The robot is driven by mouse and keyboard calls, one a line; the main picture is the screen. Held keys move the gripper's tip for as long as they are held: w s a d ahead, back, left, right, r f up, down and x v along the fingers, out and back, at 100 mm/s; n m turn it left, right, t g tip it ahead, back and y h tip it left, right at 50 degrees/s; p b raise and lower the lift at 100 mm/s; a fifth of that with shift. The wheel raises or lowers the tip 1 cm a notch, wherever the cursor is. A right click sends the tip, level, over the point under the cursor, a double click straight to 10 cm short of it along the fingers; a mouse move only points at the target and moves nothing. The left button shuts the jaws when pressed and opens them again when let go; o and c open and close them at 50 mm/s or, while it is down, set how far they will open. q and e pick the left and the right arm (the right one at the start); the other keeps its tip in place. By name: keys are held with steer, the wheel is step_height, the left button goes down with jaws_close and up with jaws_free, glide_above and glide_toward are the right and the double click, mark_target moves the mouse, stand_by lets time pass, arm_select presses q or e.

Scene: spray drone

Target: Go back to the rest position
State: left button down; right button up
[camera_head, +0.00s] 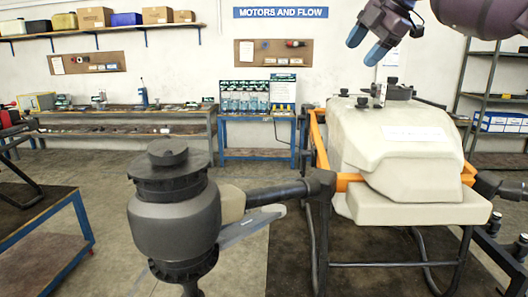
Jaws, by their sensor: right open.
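My right gripper (374,40) comes in at the top right. Its two blue-tipped fingers are apart, with nothing between them. It hangs in the air above the white tank (382,140) of the spray drone, apart from the tank's dark cap (400,90). A small pale upright piece (380,94) stands beside the cap. The tank sits in an orange and black frame (318,150). A dark motor unit (172,215) on a black arm of the drone stands close by at the left front. My left gripper does not show.
A workbench (115,125) with tools runs along the back wall, with a small blue table (257,153) holding bottles. A blue-framed bench (40,215) stands at the left, and shelving (492,90) at the right. The floor between is open.

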steer(key=s+a+n+y, duration=0.2)
steer(key=a+n+y, duration=0.6)
steer(key=a, duration=1)
steer(key=s+a+f+t+y, duration=0.2)
steer(key=a+f+y, duration=0.4)
steer(key=f, duration=0.4)
steer(key=s+d+f+m+t+h+b, duration=0.1)
steer(key=s+d+f+m+t+h, duration=0.25)
steer(key=d+f+m, duration=0.6)
steer(key=s+d+f+m+t+h, duration=0.25)
steer(key=f+m+h, duration=0.3)
steer(key=f, duration=0.95)
steer(key=s+d+f+m+t+h+b, duration=0.1)
steer(key=s+d+f+m+t+h, duration=0.3)
steer(key=f+m, duration=0.65)
steer(key=s+d+f+m+g+h, duration=0.1)
steer(key=s+d+f, duration=0.3)
steer(key=s+f, duration=0.4)
steer(key=s+d+f+m+g+h, duration=0.2)
steer(key=s+d+f, duration=0.3)
steer(key=s+f, duration=0.4)
steer(key=s+d+f+m+g+h, duration=0.2)
steer(key=s+d+f+h, duration=0.1)
steer(key=s+f, duration=0.6)
steer(key=shift+s+d+f, duration=0.25)
steer(key=shift+d+f, duration=0.3)
steer(key=shift+d, duration=0.15)
steer(key=shift+m, duration=0.25)
